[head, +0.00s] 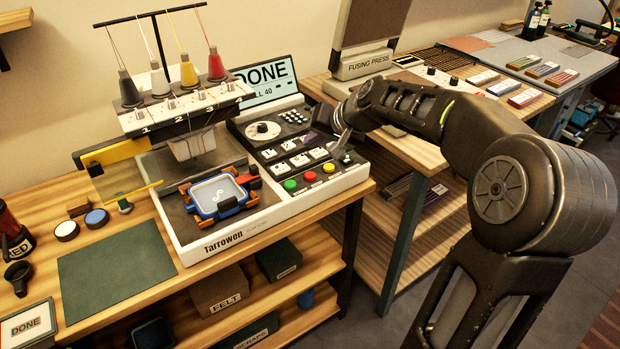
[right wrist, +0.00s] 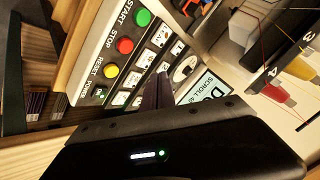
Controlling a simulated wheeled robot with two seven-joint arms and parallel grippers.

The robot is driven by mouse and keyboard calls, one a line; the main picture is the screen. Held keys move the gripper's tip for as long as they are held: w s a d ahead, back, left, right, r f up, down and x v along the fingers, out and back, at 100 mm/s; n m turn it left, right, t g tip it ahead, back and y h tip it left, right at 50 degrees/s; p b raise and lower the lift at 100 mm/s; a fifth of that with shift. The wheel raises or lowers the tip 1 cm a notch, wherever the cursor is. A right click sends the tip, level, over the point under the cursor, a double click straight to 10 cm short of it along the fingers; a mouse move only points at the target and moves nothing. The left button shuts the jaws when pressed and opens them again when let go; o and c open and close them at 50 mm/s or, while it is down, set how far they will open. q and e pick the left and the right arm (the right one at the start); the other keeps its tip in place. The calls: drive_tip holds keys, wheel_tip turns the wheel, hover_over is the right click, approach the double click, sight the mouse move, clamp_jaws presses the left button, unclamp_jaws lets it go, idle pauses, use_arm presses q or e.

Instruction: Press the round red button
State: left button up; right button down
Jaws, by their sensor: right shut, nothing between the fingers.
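The round red button (head: 310,177), labelled STOP in the right wrist view (right wrist: 125,46), sits on the front of the machine's control panel. It is between a green button (head: 290,185) labelled START and a yellow button (head: 328,168) labelled RESET. My right gripper (head: 317,144) is above the panel's white keys, behind the red button and apart from it. In the right wrist view its dark fingers (right wrist: 160,92) are shut with nothing between them. The red button is uncovered in both views. My left gripper is not in view.
The embroidery machine (head: 225,238) holds a blue hoop (head: 217,195). Its screen (head: 266,78) reads DONE. A dial (head: 262,131) and several keys are on the panel. A green mat (head: 117,271) lies at left. A fusing press (head: 362,64) stands on the table behind.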

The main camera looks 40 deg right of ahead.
drive_tip(key=b, duration=0.4)
hover_over(313, 177)
wheel_tip(313, 177, down, 5)
drive_tip(key=shift+w+f, duration=0.1)
drive_tip(key=shift+f+b, duration=0.4)
drive_tip(key=shift+f, duration=0.35)
idle(1.1)
drive_tip(key=shift+f+b, duration=0.4)
drive_tip(key=shift+b, duration=0.05)
drive_tip(key=shift+f+b, duration=0.4)
idle(0.6)
drive_tip(key=shift+r, duration=0.15)
drive_tip(key=shift+r+p, duration=0.6)
drive_tip(key=shift+r, duration=0.1)
